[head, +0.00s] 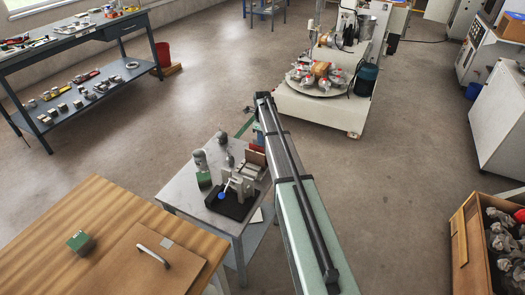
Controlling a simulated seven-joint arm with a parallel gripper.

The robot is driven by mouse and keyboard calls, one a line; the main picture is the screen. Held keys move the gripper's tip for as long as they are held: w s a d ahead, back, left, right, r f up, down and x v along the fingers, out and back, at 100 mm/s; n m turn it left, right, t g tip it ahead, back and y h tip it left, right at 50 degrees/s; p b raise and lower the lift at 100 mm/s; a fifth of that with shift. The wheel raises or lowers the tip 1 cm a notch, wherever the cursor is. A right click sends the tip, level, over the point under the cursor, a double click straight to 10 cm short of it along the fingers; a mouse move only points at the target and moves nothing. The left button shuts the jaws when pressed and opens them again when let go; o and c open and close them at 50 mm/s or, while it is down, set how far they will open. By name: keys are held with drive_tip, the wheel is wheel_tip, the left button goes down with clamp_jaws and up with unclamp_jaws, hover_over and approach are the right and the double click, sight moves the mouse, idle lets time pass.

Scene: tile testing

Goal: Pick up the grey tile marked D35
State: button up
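I cannot pick out a grey tile marked D35; no lettering is readable at this size. A small grey metal table (187,198) stands left of centre. On it is a light grey device with a blue knob on a black base (232,204). A pale upright flat piece (254,162) stands behind the device, with a dark red part beside it. My arm reaches from the bottom centre up past the table's right side and hides part of that area. My gripper cannot be made out in this view.
A wooden bench (128,218) at lower left holds a green block (79,242) and a handled board. A dark shelf bench (70,45) with small parts is at upper left. A white machine (322,110) stands behind. A wooden crate (461,240) of grey pieces is at right. Open floor lies between.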

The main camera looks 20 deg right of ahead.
drive_tip(key=shift+w+f, duration=0.15)
drive_tip(key=shift+f, duration=2.45)
drive_tip(key=shift+c, duration=0.2)
clamp_jaws()
